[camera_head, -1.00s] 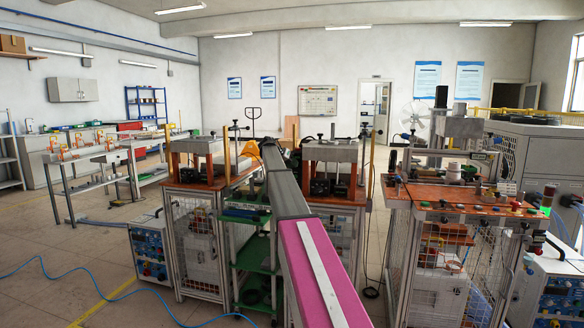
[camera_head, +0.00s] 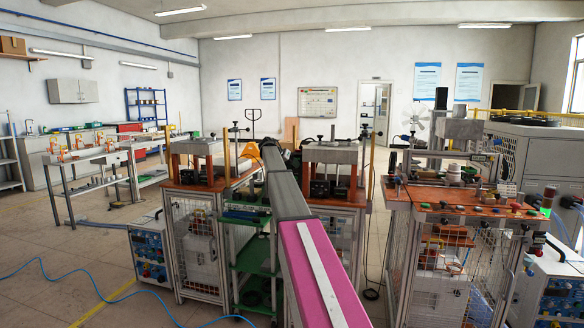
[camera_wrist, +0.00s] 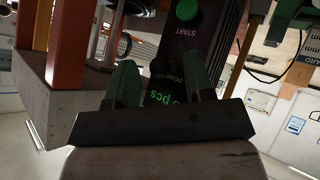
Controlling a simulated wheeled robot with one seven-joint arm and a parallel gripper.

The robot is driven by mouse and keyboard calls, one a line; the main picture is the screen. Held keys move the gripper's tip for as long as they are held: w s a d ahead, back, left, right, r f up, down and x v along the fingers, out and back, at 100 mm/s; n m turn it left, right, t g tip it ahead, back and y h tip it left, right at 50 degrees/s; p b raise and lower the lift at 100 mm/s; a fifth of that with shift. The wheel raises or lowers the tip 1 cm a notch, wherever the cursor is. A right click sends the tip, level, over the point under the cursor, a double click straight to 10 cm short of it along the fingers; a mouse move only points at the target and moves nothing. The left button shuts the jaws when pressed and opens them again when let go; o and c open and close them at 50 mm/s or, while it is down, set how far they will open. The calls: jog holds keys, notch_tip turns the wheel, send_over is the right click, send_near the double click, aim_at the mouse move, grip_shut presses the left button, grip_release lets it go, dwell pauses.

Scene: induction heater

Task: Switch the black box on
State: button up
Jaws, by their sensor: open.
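The black box (camera_wrist: 208,38) fills the upper middle of the wrist view, tilted in the picture. It bears a green START button (camera_wrist: 187,10), a dark round knob (camera_wrist: 162,67) beside a POWER label, and green lettering ending in "pcs". My gripper (camera_wrist: 162,75) is open. Its two dark green fingers stand on either side of the knob, with nothing visibly gripped. I cannot tell whether either finger touches the knob or the box. In the head view my arm hides the gripper and I cannot single out this box.
Orange posts and a grey block (camera_wrist: 55,105) stand close left of the fingers in the wrist view. The head view shows a caged workstation (camera_head: 455,200) at right and a green shelf rack (camera_head: 248,255) beside my arm. Open floor lies at left, crossed by a blue hose (camera_head: 75,258).

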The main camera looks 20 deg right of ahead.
jog(key=v, duration=1)
jog(key=shift+a+r, duration=0.2)
jog(key=shift+r, duration=0.1)
jog(key=s+a+f+n+y, duration=0.2)
jog(key=s+a+f, duration=0.1)
jog(key=s+f, duration=0.55)
jog(key=s+a+f+n+y, duration=0.1)
jog(key=s+a+f+n, duration=0.3)
jog(key=f, duration=0.8)
jog(key=s+a+f+y, duration=0.2)
jog(key=s+f, duration=0.6)
jog(key=f, duration=0.2)
jog(key=s+a+f+n+y, duration=0.1)
jog(key=s+a+f, duration=0.2)
jog(key=s+f, duration=0.3)
jog(key=s+a+f+n+g+y, duration=0.1)
jog(key=s+a+f, duration=0.3)
jog(key=s, duration=1.1)
jog(key=s+a+f+n+y, duration=0.2)
jog(key=s+a+f+y, duration=0.1)
jog(key=s+f, duration=0.6)
jog(key=shift+s+a, duration=0.65)
jog(key=shift+s, duration=0.35)
jog(key=shift+f, duration=0.1)
